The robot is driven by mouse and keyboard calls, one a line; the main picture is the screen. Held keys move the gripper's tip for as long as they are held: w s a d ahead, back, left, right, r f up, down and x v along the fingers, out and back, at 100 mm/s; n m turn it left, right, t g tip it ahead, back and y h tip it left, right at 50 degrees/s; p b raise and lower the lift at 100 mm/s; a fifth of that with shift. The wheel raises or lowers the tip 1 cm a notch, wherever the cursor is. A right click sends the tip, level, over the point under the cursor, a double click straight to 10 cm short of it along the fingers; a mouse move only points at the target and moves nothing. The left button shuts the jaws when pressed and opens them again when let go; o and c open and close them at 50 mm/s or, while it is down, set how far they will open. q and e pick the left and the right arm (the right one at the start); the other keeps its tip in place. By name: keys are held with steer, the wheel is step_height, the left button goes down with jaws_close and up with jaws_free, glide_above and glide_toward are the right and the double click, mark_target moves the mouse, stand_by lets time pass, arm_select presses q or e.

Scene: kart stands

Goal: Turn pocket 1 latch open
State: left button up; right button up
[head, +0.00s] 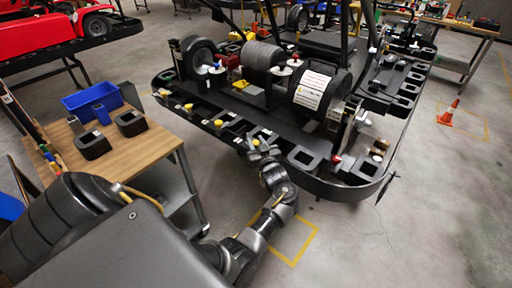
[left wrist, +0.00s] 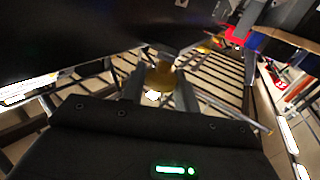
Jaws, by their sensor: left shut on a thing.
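A black kart chassis (head: 230,108) stands ahead of me, with black square pockets and yellow latch knobs along its near edge. My left gripper (head: 257,147) is at this edge, with its fingers around one yellow latch knob (left wrist: 160,78). In the left wrist view the left gripper (left wrist: 158,94) has one finger on each side of the knob and is shut on it. In the head view the fingers largely cover this knob. Other yellow knobs (head: 218,123) show farther left along the edge. I cannot read any pocket number. My right gripper is not in view.
A wooden table (head: 140,155) at the left holds a blue bin (head: 92,99) and black square holders (head: 131,123). An orange cone (head: 448,113) stands on the floor at the right. A red kart (head: 50,32) is at the back left. The floor right of my arm is clear.

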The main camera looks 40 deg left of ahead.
arm_select(q)
steer(key=shift+n+g+y+b, duration=0.6)
steer(key=shift+n+g+b, duration=0.35)
steer(key=shift+g, duration=0.35)
steer(key=o, duration=0.9)
